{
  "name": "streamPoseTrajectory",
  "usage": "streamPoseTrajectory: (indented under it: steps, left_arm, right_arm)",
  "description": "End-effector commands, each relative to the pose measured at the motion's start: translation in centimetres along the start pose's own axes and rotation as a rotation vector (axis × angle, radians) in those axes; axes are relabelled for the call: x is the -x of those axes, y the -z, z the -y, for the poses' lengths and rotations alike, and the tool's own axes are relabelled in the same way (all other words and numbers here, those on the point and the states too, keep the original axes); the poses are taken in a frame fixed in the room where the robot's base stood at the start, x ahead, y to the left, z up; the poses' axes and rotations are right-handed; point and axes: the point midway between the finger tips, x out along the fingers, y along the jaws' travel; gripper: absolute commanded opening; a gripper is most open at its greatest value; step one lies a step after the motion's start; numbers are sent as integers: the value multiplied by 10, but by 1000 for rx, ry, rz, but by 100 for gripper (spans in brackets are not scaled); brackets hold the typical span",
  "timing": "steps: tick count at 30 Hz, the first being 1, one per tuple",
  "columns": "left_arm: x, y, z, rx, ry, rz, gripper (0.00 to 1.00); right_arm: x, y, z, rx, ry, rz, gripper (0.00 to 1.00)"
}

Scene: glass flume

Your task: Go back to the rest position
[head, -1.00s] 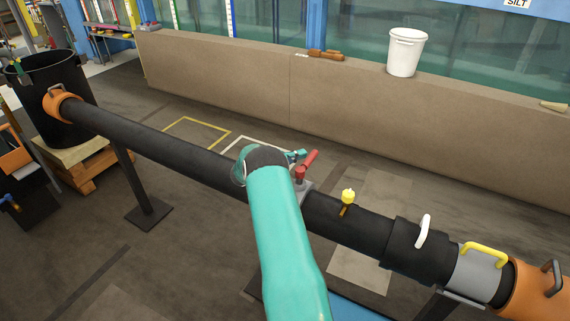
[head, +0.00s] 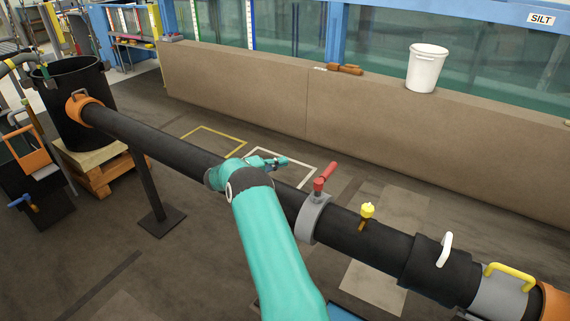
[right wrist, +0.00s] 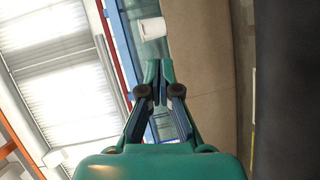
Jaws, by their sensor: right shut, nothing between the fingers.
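My right arm, teal, rises from the bottom of the head view and bends over the black pipe. My right gripper (head: 280,161) is small there, just past the pipe above the floor. In the right wrist view the right gripper (right wrist: 157,78) has its fingers together, with nothing between them. The red valve handle (head: 325,176) on its grey collar (head: 315,218) stands to the right of the gripper, clear of it. My left gripper is not in view.
The black pipe (head: 372,245) runs diagonally, with a yellow knob (head: 367,210), white handle (head: 445,249) and yellow handle (head: 510,274). A black tub (head: 75,105) stands on a pallet at left. A white bucket (head: 426,68) stands on the long low wall (head: 235,90).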

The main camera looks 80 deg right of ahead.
Motion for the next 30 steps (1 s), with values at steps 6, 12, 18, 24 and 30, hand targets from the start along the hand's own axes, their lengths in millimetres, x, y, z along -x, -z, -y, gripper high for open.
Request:
streamPoseTrajectory:
  steps: [6, 12, 18, 24, 30]
  left_arm:
    - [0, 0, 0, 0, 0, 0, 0]
    - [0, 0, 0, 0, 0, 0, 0]
    - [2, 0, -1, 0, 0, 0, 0]
    - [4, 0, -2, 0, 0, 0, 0]
    - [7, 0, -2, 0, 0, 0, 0]
  right_arm:
    - [1, 0, 0, 0, 0, -1, 0]
    - [3, 1, 0, 0, 1, -4, 0]
    - [47, 23, 4, -6, 30, -77, 0]
    - [166, 44, 43, 141, 72, -329, 0]
    - [304, 43, 108, 259, 165, -783, 0]
